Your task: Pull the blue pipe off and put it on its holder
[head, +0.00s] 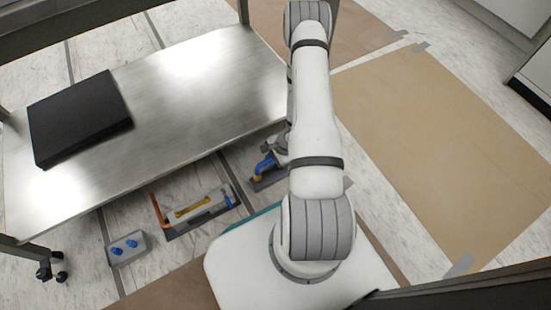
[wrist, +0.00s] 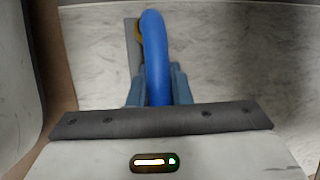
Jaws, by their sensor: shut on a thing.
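The blue pipe (head: 262,167) is a curved tube low near the floor, just left of my arm in the head view. In the wrist view the blue pipe (wrist: 156,55) arches up between the fingers of my gripper (wrist: 159,85), which is shut on it. A yellow-brown piece (wrist: 138,32) and a grey strip (wrist: 133,55) show beside its far end; whether the pipe touches them I cannot tell. In the head view a dark flat base (head: 268,181) lies under the pipe. My arm partly hides the gripper there. I cannot tell which part is the holder.
A grey tray (head: 180,228) with a yellow handle and an orange bar lies on the floor to the left. A grey box (head: 121,256) with two blue knobs is further left. A steel table (head: 175,110) bearing a black slab (head: 78,115) stands above.

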